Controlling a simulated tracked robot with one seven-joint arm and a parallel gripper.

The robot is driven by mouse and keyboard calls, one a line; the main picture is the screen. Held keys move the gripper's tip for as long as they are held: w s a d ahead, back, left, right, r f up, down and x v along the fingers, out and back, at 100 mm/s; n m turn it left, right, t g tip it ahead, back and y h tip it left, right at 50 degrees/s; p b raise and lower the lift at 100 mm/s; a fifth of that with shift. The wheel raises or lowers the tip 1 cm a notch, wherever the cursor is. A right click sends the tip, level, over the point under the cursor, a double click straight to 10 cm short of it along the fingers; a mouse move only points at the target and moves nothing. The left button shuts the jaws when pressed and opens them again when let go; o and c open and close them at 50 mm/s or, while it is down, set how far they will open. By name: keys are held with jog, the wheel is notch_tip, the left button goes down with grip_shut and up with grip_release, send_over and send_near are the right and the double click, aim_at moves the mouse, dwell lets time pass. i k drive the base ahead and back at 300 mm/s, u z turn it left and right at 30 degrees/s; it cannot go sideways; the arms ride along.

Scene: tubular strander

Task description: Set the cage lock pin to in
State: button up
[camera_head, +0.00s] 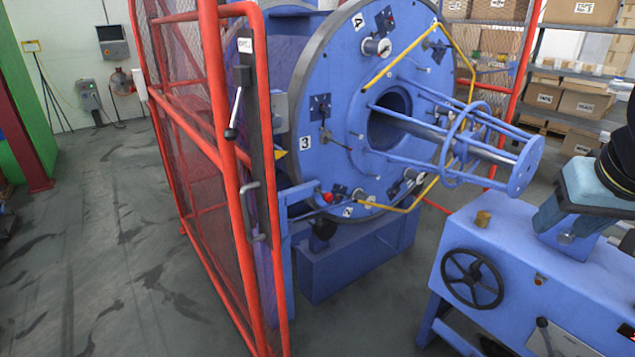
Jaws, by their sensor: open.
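The large blue cage disc (345,120) stands upright in the middle, with numbered stations around its face. A small red knob (327,197) sits at the disc's lower left edge, by a blue post (300,195). It looks like the handle of the cage lock pin, but no label on it is readable. I cannot tell whether the pin is in or out, because its shaft and any hole are too small to make out. My gripper is not recognisable in this view.
A red mesh guard (205,130) stands left of the disc, with a black-knobbed lever (234,115) and a grey handle (250,210). A blue machine stand (480,235) with a black handwheel (472,279) blocks the lower right. The floor at left (100,250) is clear.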

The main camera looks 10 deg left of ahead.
aim_at(327, 196)
jog(key=u, duration=0.45)
jog(key=k, duration=1.1)
jog(key=z, duration=0.05)
jog(key=i, duration=0.8)
jog(key=z, duration=0.4)
jog(key=i, duration=1)
jog(key=u, duration=0.55)
